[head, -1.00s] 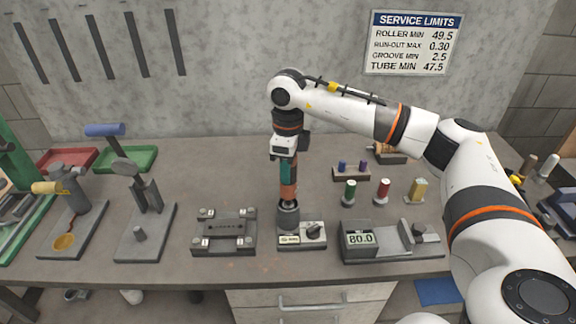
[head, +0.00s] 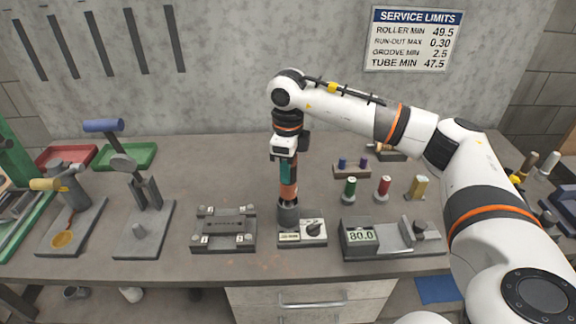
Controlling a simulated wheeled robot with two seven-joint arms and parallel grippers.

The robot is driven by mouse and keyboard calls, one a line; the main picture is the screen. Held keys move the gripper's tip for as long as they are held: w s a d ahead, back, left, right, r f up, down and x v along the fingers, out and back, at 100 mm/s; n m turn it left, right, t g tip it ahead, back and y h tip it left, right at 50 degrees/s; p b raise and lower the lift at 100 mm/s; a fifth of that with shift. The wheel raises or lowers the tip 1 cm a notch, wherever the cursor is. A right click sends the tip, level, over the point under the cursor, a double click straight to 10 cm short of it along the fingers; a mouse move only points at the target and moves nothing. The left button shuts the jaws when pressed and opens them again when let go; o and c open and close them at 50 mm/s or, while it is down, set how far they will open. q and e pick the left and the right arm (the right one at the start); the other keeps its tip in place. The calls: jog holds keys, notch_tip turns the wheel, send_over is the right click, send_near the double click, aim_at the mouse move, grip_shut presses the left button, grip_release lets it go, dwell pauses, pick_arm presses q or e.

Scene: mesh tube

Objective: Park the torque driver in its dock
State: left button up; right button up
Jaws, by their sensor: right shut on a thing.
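The torque driver (head: 289,190) is upright, with a teal upper part and an orange-brown lower part. Its lower end is in a dark grey cup-shaped dock (head: 288,215) on a small base with a dial (head: 313,230). My right gripper (head: 284,160) points down and is shut on the top of the driver. The fingers and the driver's top are partly hidden by the wrist. How deep the driver sits in the cup cannot be told. My left gripper is not in view.
A gauge reading 80.0 (head: 361,237) stands right of the dock, and a clamped plate fixture (head: 224,231) stands left. Green (head: 349,189) and red (head: 383,188) spools stand behind the gauge. Metal stands (head: 146,215) are further left. The bench's middle back is clear.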

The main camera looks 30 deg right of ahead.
jog(key=shift+f+b, duration=1.4)
jog(key=shift+f, duration=0.45)
dwell(1.5)
jog(key=o, duration=1.2)
jog(key=shift+o, duration=0.2)
jog(key=shift+r, duration=0.45)
notch_tip(320, 180, up, 11)
jog(key=shift+r+b, duration=0.1)
jog(key=shift+b, duration=1.05)
